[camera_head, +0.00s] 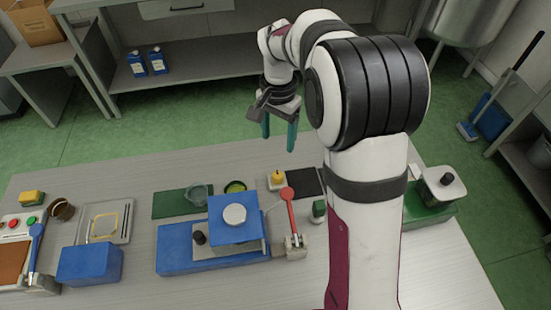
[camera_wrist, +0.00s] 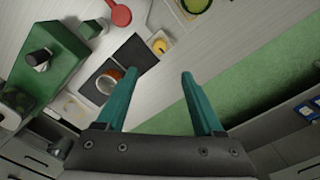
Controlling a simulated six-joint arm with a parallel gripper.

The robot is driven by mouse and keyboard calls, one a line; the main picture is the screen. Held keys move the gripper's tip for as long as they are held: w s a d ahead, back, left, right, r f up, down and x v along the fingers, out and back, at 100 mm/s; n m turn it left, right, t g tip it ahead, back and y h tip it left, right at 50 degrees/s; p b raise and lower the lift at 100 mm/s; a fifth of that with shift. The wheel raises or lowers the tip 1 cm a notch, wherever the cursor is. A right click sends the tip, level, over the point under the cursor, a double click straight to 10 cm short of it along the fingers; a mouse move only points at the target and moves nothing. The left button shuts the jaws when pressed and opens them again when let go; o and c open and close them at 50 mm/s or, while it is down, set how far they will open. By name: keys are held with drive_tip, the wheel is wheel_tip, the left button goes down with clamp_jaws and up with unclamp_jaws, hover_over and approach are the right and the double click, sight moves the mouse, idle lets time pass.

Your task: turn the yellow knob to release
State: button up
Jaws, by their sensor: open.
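The yellow knob (camera_head: 277,175) sits on a small pale base near the far edge of the table, between a green dish and a dark mat. It also shows in the wrist view (camera_wrist: 160,46), above and beyond the fingertips. My gripper (camera_head: 279,132) has two teal fingers pointing down. It hangs in the air beyond the far table edge, apart from the knob. In the wrist view my gripper (camera_wrist: 159,73) is open with nothing between its fingers.
A red-handled lever (camera_head: 291,208) stands close to the knob, beside a blue press (camera_head: 200,262). The dark mat (camera_head: 306,182) lies right of the knob. In the wrist view a green device (camera_wrist: 50,65) and a brown cup (camera_wrist: 108,83) are at left.

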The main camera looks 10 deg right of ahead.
sight(278, 174)
wheel_tip(278, 174, down, 14)
drive_tip(key=shift+f, duration=0.25)
clamp_jaws()
